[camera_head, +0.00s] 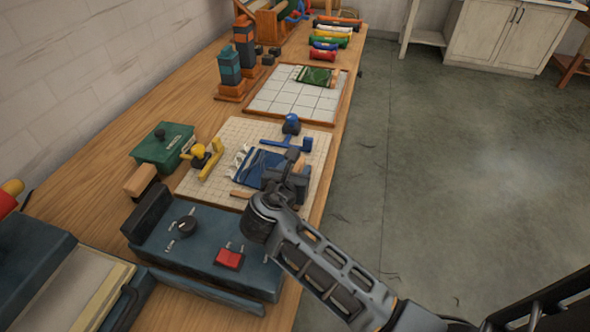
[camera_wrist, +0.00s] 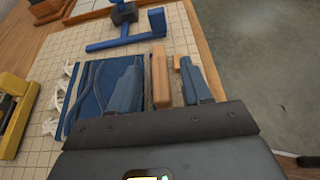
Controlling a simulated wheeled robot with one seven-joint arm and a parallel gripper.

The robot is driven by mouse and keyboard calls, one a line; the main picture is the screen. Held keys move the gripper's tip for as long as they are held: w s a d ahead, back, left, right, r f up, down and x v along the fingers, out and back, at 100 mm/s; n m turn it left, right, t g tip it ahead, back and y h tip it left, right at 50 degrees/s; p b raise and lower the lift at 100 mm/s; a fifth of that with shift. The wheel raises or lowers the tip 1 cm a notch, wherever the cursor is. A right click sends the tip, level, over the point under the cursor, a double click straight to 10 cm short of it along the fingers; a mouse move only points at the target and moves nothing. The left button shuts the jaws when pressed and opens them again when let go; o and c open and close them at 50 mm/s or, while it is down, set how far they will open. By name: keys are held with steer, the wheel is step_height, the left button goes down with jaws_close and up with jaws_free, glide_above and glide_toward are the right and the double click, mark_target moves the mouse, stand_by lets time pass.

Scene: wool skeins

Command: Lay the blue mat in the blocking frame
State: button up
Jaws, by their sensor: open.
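The blue mat (camera_head: 262,168) lies on the cream gridded board (camera_head: 222,148), with pale fringe on its left edge. In the wrist view the blue mat (camera_wrist: 90,85) shows left of an upright wooden piece (camera_wrist: 160,78). My gripper (camera_head: 287,172) is low over the mat's right side and hides part of it. In the wrist view my gripper (camera_wrist: 162,85) is open, its fingers on either side of the wooden piece. I cannot tell whether they touch it. The wood-edged white gridded frame (camera_head: 265,104) lies beyond, with a green mat (camera_head: 313,75) at its far right.
A blue T-shaped tool (camera_head: 285,142) and a yellow tool (camera_head: 203,158) stand on the board. A green box (camera_head: 160,150) is at left. A blue-grey machine with a red button (camera_head: 229,257) is in front. Coloured rolls (camera_head: 325,43) lie at the back. Much of the frame is clear.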

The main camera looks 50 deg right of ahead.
steer(key=v, duration=1.1)
steer(key=shift+s+a+r, duration=0.1)
steer(key=shift+a, duration=0.25)
